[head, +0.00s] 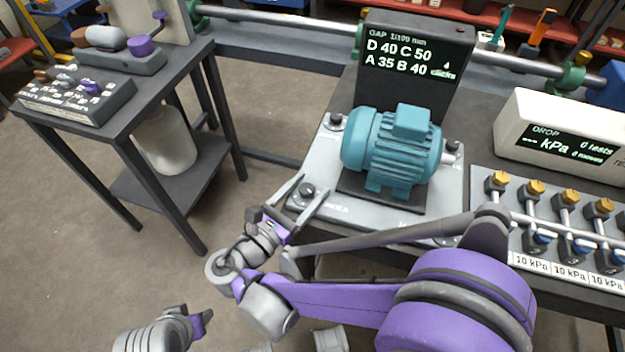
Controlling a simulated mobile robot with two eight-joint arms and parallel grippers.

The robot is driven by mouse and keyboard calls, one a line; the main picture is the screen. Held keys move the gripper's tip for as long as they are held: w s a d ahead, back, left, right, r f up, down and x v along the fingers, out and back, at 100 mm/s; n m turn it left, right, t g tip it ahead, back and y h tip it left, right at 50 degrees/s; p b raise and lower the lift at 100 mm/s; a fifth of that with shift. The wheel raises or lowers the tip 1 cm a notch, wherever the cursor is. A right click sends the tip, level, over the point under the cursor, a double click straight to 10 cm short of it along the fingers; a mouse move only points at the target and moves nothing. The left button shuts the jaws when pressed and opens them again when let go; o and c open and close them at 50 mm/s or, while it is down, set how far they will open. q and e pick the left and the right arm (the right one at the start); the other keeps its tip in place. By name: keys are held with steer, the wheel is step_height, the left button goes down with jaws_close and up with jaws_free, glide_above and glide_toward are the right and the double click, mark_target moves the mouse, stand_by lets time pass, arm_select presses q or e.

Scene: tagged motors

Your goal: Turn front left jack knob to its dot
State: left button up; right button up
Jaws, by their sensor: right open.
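The front left jack knob (306,190) is a small dark knob at the near left corner of the grey motor base plate (345,212). My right gripper (313,188) is open, with one finger on each side of this knob; I cannot tell if they touch it. The knob's dot is too small to make out. A teal motor (392,152) sits on the plate. Behind it, a dark display (415,62) reads D 40, C 50, A 35, B 40. My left gripper (203,320) is at the bottom left, away from the bench; its opening is unclear.
Other dark knobs stand at the plate's back left (336,119) and back right (450,146). A white kPa tester (560,135) and a valve panel with yellow knobs (536,187) are on the right. A side table (130,110) stands left, with open floor between.

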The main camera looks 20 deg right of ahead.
jaws_close()
stand_by(0.4)
steer(key=shift+n+t+y, duration=0.3)
steer(key=shift+t, duration=0.1)
steer(key=n+t+y, duration=0.2)
steer(key=y, duration=0.1)
steer(key=n+t+y, duration=0.2)
steer(key=n+y, duration=0.1)
steer(key=shift+s+d+r+t+p, duration=0.1)
steer(key=shift+t+p, duration=0.3)
steer(key=n+y, duration=0.2)
steer(key=y, duration=0.1)
steer(key=n+t+y, duration=0.1)
steer(key=n+y, duration=0.1)
steer(key=y, duration=0.1)
steer(key=shift+t+y, duration=0.3)
steer(key=shift+y, duration=0.1)
steer(key=shift+n+y+p, duration=0.3)
steer(key=shift+n+y, duration=0.2)
